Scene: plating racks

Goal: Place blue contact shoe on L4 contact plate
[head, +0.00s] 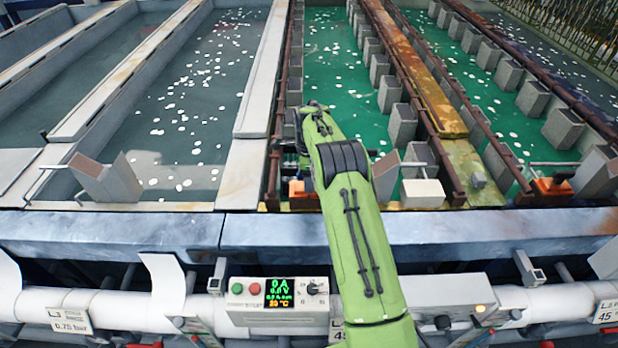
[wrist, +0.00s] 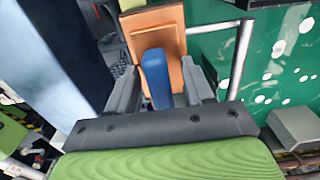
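In the wrist view a blue upright piece (wrist: 156,76), which I take as the blue contact shoe, stands against an orange block (wrist: 158,28). My gripper (wrist: 161,72) has one grey finger on each side of the blue piece, with gaps showing on both sides. In the head view my green arm reaches to the front edge of the tanks and hides most of my gripper and the blue piece. Some orange (head: 303,195) shows beside the arm there. I cannot tell which plate is L4, as the labels are too small or covered.
A white block (head: 422,193) sits right of my arm. Another orange block (head: 553,187) is farther right. Grey tilted blocks (head: 110,182) stand at the left. The control box (head: 278,300) and white pipe run along the front. Rails (head: 410,65) divide the green tanks.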

